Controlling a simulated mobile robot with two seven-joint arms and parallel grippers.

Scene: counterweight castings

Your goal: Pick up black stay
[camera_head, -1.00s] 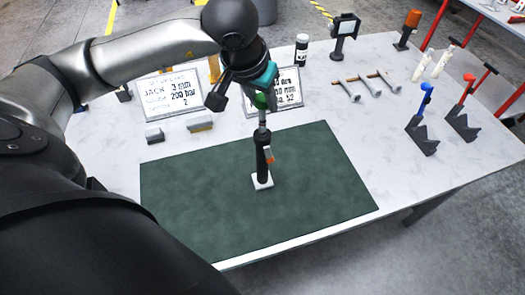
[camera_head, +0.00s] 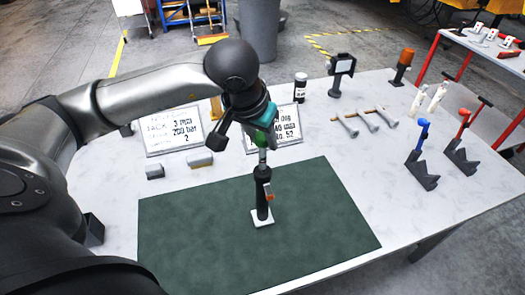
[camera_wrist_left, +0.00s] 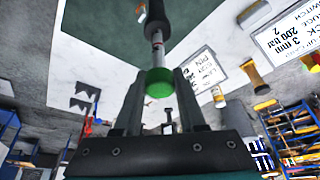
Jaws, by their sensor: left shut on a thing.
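The left wrist view shows the green top (camera_wrist_left: 159,83) between the two fingers, with the grey rod and black tube (camera_wrist_left: 155,18) beyond. I see no clear gap under the stay. My right gripper is in no view.
The green mat (camera_head: 200,245) is otherwise bare.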

